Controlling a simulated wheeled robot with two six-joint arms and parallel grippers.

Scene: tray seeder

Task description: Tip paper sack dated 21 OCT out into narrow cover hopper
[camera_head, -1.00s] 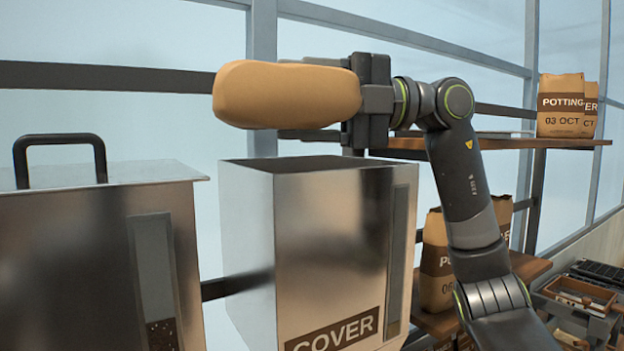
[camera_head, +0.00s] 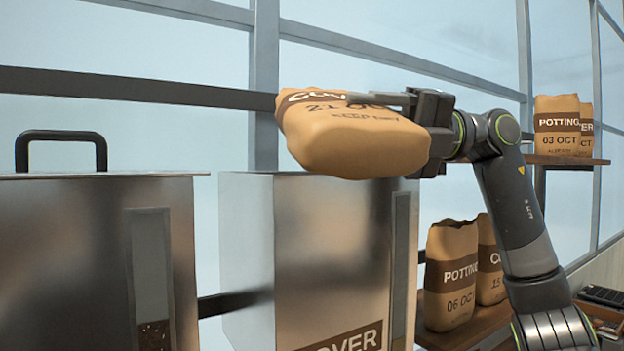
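The paper sack (camera_head: 352,140) is tan with a dark band that reads COVER and 21 OCT. My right gripper (camera_head: 405,115) is shut on it and holds it in the air above the narrow cover hopper (camera_head: 300,255). The sack lies tilted, with its rounded tan end toward me and its printed side facing up. The hopper is a metal box with a COVER label low on its front and a narrow sight window at its right edge. Its opening is hidden from this angle. My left gripper is not in view.
A wider metal hopper (camera_head: 70,260) with a black-handled lid stands at the left. At the right, a POTTING 03 OCT sack (camera_head: 557,125) is on the upper shelf. A POTTING 06 OCT sack (camera_head: 450,278) and another sack (camera_head: 490,262) sit on the lower shelf.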

